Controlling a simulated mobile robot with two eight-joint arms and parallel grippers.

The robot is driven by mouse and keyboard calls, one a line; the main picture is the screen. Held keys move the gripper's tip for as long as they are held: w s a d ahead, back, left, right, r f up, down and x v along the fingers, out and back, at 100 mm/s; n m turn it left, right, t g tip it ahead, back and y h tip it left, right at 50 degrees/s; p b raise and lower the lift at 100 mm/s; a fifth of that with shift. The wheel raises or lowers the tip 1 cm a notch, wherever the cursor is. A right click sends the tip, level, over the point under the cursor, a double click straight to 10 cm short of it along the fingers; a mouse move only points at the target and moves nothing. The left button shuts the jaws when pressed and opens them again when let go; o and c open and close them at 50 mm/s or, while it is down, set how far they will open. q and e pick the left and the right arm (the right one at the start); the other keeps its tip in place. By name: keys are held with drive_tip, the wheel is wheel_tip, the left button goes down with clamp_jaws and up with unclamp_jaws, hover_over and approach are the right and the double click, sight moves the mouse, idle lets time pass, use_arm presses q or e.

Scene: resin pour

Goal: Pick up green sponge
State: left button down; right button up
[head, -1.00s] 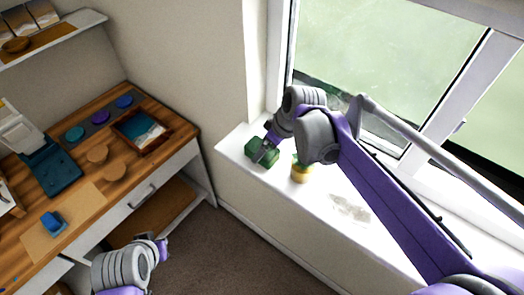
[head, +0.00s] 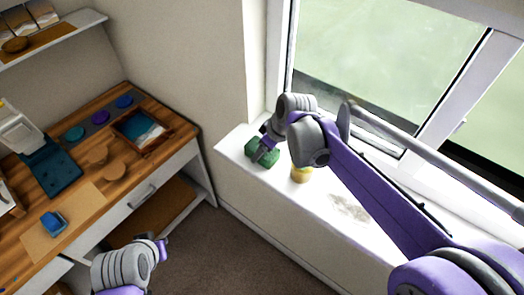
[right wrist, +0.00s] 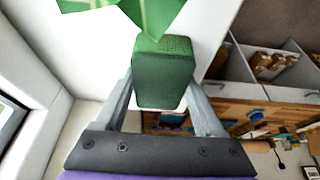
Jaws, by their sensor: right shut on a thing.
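The green sponge (head: 263,158) is at the far left end of the white windowsill in the head view. In the right wrist view the sponge (right wrist: 165,72) is a green block between the two fingers. My right gripper (head: 262,148) is shut on it, with a finger along each side (right wrist: 162,88). Whether the sponge still touches the sill is hard to tell. My left gripper (head: 162,248) hangs low over the floor in front of the desk, and its jaw opening is too small to make out.
A yellow pot (head: 301,174) stands on the windowsill (head: 325,196), partly covered by my right arm. A green leafy thing (right wrist: 150,15) shows beyond the sponge in the wrist view. The wooden desk (head: 70,205) at left holds a blue sponge-like block (head: 53,223) and a framed tray (head: 140,130).

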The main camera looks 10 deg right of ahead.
wheel_tip(320, 180, up, 10)
drive_tip(key=shift+r, duration=0.1)
idle(0.5)
drive_tip(key=o, duration=0.6)
drive_tip(key=c, duration=0.5)
